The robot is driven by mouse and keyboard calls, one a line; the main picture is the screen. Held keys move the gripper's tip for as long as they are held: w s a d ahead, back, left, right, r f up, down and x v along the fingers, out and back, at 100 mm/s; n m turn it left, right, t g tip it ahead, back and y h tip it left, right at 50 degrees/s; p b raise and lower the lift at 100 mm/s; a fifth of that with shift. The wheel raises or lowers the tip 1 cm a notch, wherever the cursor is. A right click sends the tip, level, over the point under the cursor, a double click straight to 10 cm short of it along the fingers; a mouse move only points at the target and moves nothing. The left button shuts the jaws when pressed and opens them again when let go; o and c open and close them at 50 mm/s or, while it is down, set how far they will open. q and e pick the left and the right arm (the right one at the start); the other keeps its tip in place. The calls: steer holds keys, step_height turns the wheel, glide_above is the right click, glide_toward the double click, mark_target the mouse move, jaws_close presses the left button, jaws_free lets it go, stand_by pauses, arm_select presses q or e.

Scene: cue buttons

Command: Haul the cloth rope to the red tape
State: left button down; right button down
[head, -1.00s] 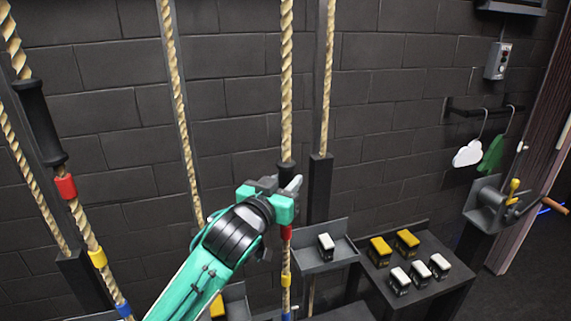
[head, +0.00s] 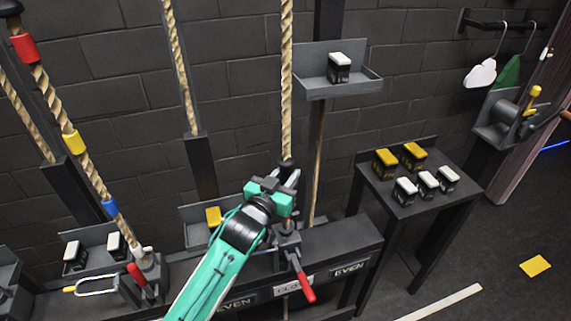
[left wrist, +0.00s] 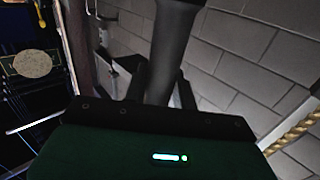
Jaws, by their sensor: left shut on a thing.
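The middle rope (head: 286,80) hangs in front of the wall, with a black sleeve (head: 288,163) on it. My left gripper (head: 276,190) is shut on this sleeve low down, just above the rail. In the left wrist view the dark sleeve (left wrist: 175,45) runs up from between the fingers. Another rope at the left carries a red band (head: 25,48), a yellow band and a blue band. A partly hidden label beginning "CLO" (head: 290,286) is under the middle rope. My right gripper is not in view.
A raised tray (head: 310,88) with a white-topped block stands right of the rope. A red-handled lever (head: 304,284) is on the rail below my gripper. A side table (head: 402,205) holds several yellow- and white-topped blocks. Open floor lies at the right.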

arm_select(q)
steer(key=shift+f, duration=0.75)
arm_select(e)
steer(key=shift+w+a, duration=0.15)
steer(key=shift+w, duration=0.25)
arm_select(q)
steer(key=c, duration=1.1)
jaws_free()
steer(key=shift+w, duration=0.1)
steer(key=shift+c, duration=0.2)
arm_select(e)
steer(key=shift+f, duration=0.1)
arm_select(q)
steer(key=shift+s+a, duration=0.15)
steer(key=shift+s, duration=0.2)
steer(key=b+v, duration=0.2)
steer(key=v, duration=1.1)
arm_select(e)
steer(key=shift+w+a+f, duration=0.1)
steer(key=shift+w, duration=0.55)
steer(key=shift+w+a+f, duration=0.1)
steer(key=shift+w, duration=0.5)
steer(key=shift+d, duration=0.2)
